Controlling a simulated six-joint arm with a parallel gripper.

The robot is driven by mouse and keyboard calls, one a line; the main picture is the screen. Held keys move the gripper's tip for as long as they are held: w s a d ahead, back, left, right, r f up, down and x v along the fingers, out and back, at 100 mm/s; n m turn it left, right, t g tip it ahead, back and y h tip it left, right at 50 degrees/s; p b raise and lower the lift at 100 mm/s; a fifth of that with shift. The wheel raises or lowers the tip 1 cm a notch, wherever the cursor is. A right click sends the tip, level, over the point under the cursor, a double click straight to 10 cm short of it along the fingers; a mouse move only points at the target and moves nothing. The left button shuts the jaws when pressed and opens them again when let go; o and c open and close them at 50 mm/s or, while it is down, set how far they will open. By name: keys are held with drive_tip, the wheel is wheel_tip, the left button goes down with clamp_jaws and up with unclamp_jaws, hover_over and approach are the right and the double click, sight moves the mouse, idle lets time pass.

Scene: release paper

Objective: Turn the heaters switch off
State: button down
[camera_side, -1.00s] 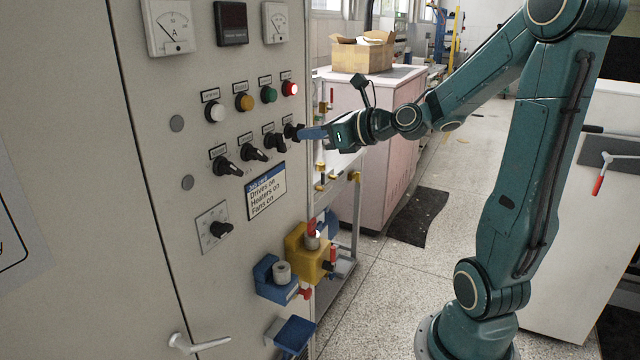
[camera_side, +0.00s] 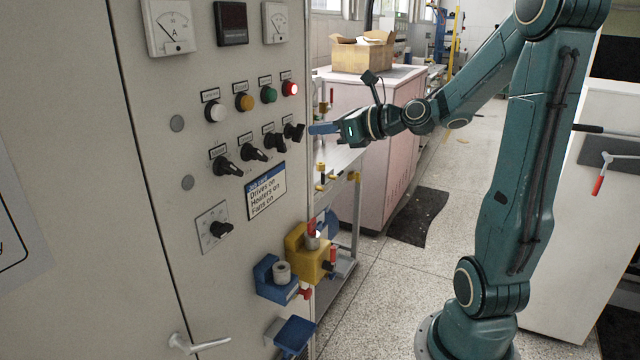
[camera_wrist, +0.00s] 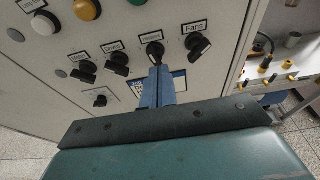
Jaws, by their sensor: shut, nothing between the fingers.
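The heaters switch (camera_side: 276,143) is a black rotary knob on the grey cabinet, third from the left in a row of labelled knobs. In the wrist view the heaters switch (camera_wrist: 155,50) sits just beyond my fingertips, its handle nearly upright in the picture and its lower part close to the blue fingers. My gripper (camera_side: 311,130) has blue fingers, shut and empty, held off the panel to the right of the fans switch (camera_side: 294,132). In the wrist view the shut fingertips (camera_wrist: 159,70) point at the heaters switch, apparently apart from it.
The drives switch (camera_wrist: 120,62) is left of the heaters switch, with another knob beyond it. Lamps (camera_side: 245,103) sit above the row; the red one is lit. A card (camera_side: 266,190) below reads drives, heaters and fans on. Blue and yellow fixtures (camera_side: 308,255) stick out lower right.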

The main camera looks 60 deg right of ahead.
drive_tip(key=r+x, duration=0.1)
drive_tip(key=x, duration=0.5)
drive_tip(key=shift+w+r, duration=0.25)
drive_tip(key=shift+w, duration=0.3)
drive_tip(key=shift+a+f, duration=0.25)
drive_tip(key=shift+f, duration=0.5)
idle(1.4)
drive_tip(key=shift+a+r, duration=0.1)
drive_tip(key=shift+a, duration=0.2)
idle(0.3)
drive_tip(key=shift+r, duration=0.2)
drive_tip(key=shift+d+r, duration=0.1)
drive_tip(key=shift+r, duration=0.25)
drive_tip(key=shift+s, duration=0.1)
drive_tip(key=shift+f+v, duration=0.25)
drive_tip(key=shift+v, duration=0.7)
drive_tip(key=shift+f+v, duration=0.2)
drive_tip(key=shift+v, duration=0.75)
drive_tip(key=shift+f+v, duration=0.25)
drive_tip(key=shift+v, duration=0.7)
